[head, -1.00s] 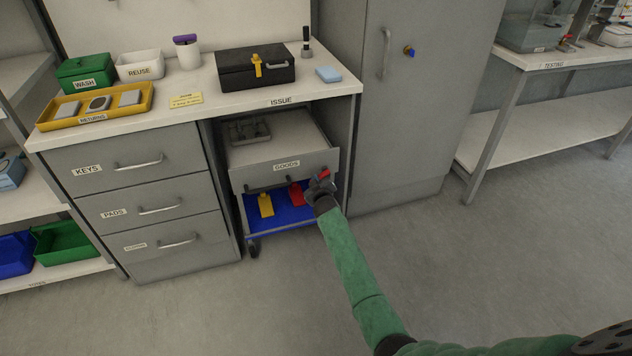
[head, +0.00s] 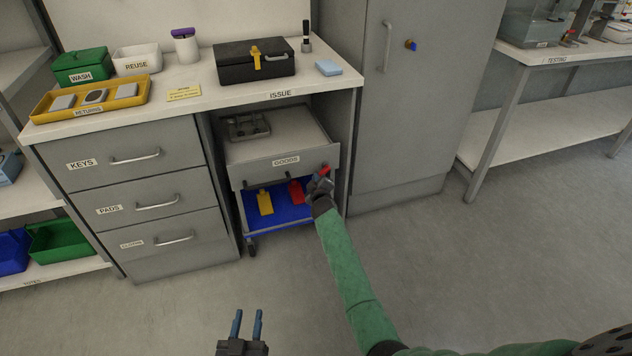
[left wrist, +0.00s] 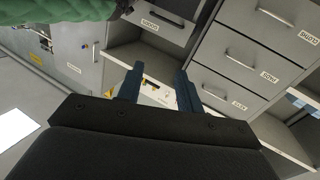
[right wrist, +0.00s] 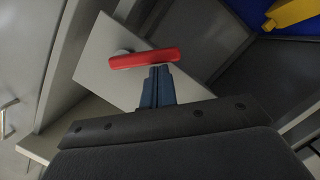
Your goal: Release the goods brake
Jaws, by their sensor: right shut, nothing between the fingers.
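The goods unit, labelled GOODS (head: 285,160), is a grey drawer-like cart under the ISSUE counter. A red lever (right wrist: 145,58) sits on a round pivot on its pale front plate; in the head view it is a small red bar (head: 325,170) at the right end of the front. My right gripper (right wrist: 159,72) is shut and empty, its fingertips at the lever's lower edge, seemingly touching or very close. It also shows in the head view (head: 322,182), partly hiding the lever. My left gripper (head: 247,312) is open and empty above the floor; its fingers show in the left wrist view (left wrist: 158,85).
A blue tray (head: 280,212) below the drawer holds a yellow tag (head: 265,203) and a red tag (head: 296,192). The drawer stack (head: 130,200) stands left, a grey cabinet (head: 405,120) right. The floor in front is clear.

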